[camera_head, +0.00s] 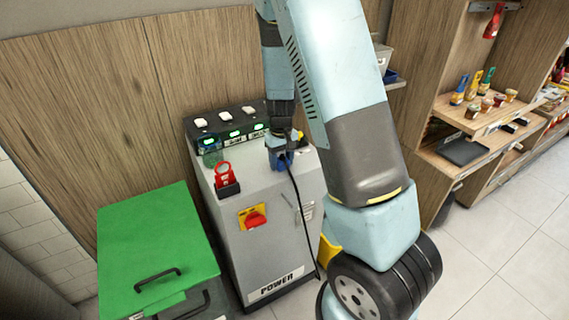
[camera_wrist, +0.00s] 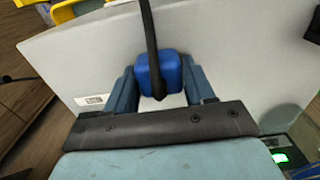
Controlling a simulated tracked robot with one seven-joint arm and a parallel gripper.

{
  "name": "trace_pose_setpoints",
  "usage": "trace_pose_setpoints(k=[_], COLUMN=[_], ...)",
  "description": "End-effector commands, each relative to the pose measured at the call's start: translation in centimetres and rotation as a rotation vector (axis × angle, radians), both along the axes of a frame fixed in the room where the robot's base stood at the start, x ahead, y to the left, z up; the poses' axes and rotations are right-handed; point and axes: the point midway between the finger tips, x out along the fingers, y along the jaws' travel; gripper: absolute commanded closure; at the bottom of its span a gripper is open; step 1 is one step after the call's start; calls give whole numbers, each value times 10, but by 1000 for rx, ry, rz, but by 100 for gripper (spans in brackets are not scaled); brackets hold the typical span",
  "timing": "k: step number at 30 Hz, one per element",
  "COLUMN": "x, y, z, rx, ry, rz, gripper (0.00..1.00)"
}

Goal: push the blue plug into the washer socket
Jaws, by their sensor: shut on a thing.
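The blue plug (camera_wrist: 173,72) is between the two fingers of my gripper (camera_wrist: 160,92) in the wrist view, with a black cable rising from it. The gripper is shut on it. In the head view my gripper (camera_head: 279,158) is over the top of the grey power cabinet (camera_head: 262,190), and the cable hangs down the cabinet's front. The plug is mostly covered by the fingers there. I cannot make out the washer socket, nor tell whether the plug touches the cabinet top.
A black panel with green-lit switches (camera_head: 234,134) stands along the cabinet's back edge. A red padlock-like piece (camera_head: 225,181) is left of my gripper, and a red and yellow switch (camera_head: 253,217) is on the front. A green-lidded box (camera_head: 158,245) stands left. Wooden shelves (camera_head: 464,150) are right.

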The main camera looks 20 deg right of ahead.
Motion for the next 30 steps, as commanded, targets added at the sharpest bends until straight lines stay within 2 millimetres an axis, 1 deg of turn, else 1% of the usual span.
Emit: trace_pose_setpoints(k=[1, 2, 9, 13, 16, 18, 20, 30], x=[0, 0, 0, 1, 1, 1, -6, -48], y=[0, 0, 0, 1, 1, 1, 3, 16], z=[0, 0, 1, 8, 20, 33, 40, 91], rx=[0, 0, 0, 2, 2, 1, 3, 3], ry=[0, 0, -1, -3, -4, -6, -3, -4], rz=[0, 0, 0, 1, 1, 2, 2, 3], gripper=[71, 73, 74, 74, 74, 74, 74, 74])
